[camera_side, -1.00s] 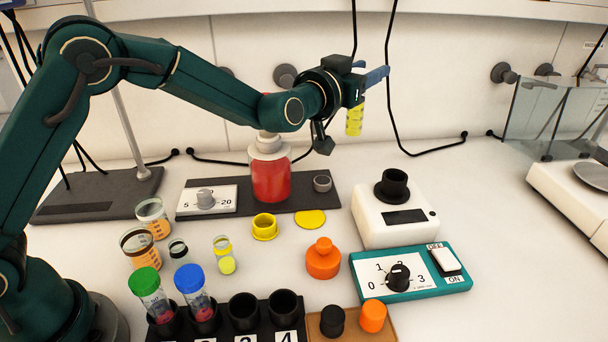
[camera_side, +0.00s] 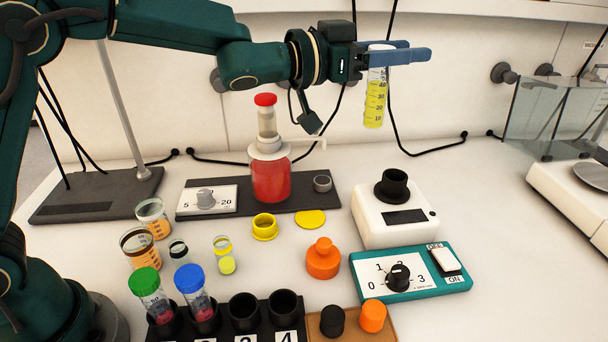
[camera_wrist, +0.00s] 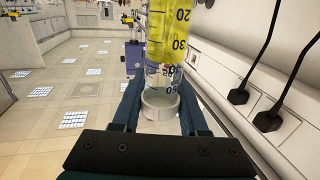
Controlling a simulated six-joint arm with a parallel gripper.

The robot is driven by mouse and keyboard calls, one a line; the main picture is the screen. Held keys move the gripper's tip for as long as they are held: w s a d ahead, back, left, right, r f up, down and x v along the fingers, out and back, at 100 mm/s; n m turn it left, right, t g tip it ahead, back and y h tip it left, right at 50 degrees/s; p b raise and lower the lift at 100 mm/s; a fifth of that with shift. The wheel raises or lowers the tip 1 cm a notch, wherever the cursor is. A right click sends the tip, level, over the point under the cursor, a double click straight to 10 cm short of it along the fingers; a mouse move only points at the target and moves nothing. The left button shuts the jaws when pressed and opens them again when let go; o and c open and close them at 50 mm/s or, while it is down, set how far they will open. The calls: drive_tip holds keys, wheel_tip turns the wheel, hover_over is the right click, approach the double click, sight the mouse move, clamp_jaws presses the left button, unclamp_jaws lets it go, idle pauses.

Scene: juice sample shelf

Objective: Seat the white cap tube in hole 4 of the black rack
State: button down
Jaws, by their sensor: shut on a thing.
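The white cap tube (camera_side: 375,98) holds yellow liquid and hangs upright in my gripper (camera_side: 398,55), high above the bench. My gripper is shut on it near its white cap (camera_side: 381,47). The wrist view shows the tube (camera_wrist: 166,45) between the fingers (camera_wrist: 160,100), with the cap (camera_wrist: 160,104) nearest the camera. The black rack (camera_side: 265,330) stands at the front, cut off by the picture's lower edge. Its hole 4 (camera_side: 286,303) is empty, at the rack's right end. My gripper is well above and behind the rack, apart from it.
Green-capped (camera_side: 146,285) and blue-capped (camera_side: 190,280) tubes stand in the rack's left holes; hole 3 (camera_side: 244,311) is empty. A red bottle (camera_side: 270,178), white device (camera_side: 395,215), teal dial box (camera_side: 425,275) and orange bottle (camera_side: 323,258) stand behind and right of the rack.

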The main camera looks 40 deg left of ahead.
drive_tip(key=s+d+f+m+g+h, duration=0.3)
drive_tip(key=s+f+m+g+h, duration=0.15)
drive_tip(key=s+m+g, duration=0.35)
drive_tip(key=s+d+f+m+g+h, duration=0.2)
drive_tip(key=s+f+m+g+h, duration=0.25)
drive_tip(key=s+g, duration=0.6)
drive_tip(key=s+a+f+m+g+y, duration=0.2)
drive_tip(key=s+a+f+m+g, duration=0.1)
drive_tip(key=s+f+m+g, duration=0.2)
drive_tip(key=shift+s+a+f+g+y, duration=0.4)
drive_tip(key=shift+s+f, duration=0.6)
drive_tip(key=shift+f, duration=0.7)
drive_tip(key=shift+f, duration=2.1)
drive_tip(key=shift+c, duration=1.8)
unclamp_jaws()
